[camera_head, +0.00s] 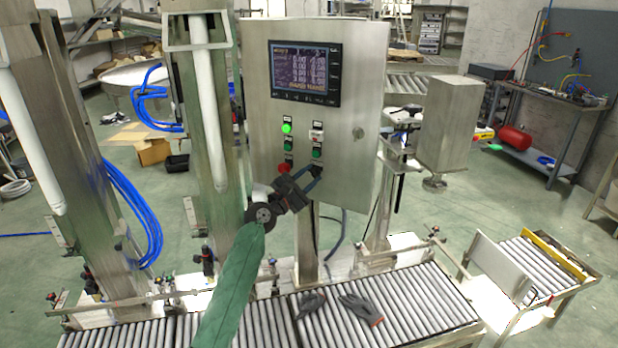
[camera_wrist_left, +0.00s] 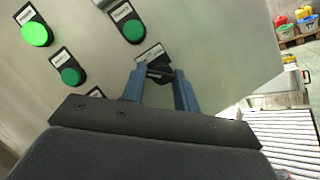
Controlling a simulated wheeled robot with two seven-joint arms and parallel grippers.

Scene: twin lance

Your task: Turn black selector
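The black selector (camera_wrist_left: 159,71) sits at the lower right of the button group on the steel control cabinet; in the head view it is mostly hidden by my gripper. My left gripper (camera_head: 312,175) reaches up to it from below left. In the left wrist view its two blue fingers (camera_wrist_left: 160,84) stand on either side of the selector, and the knob fills the gap between the fingertips, apparently touched by both. The exact angle of the knob is hard to see. My right gripper is in neither view.
The cabinet (camera_head: 352,50) carries a screen (camera_head: 305,75), a lit green button (camera_head: 287,128), other green buttons and a red knob (camera_head: 284,167). A roller conveyor (camera_head: 420,300) with dark gloves (camera_head: 360,308) runs below. Steel columns stand left, and a hanging steel box (camera_head: 449,125) right.

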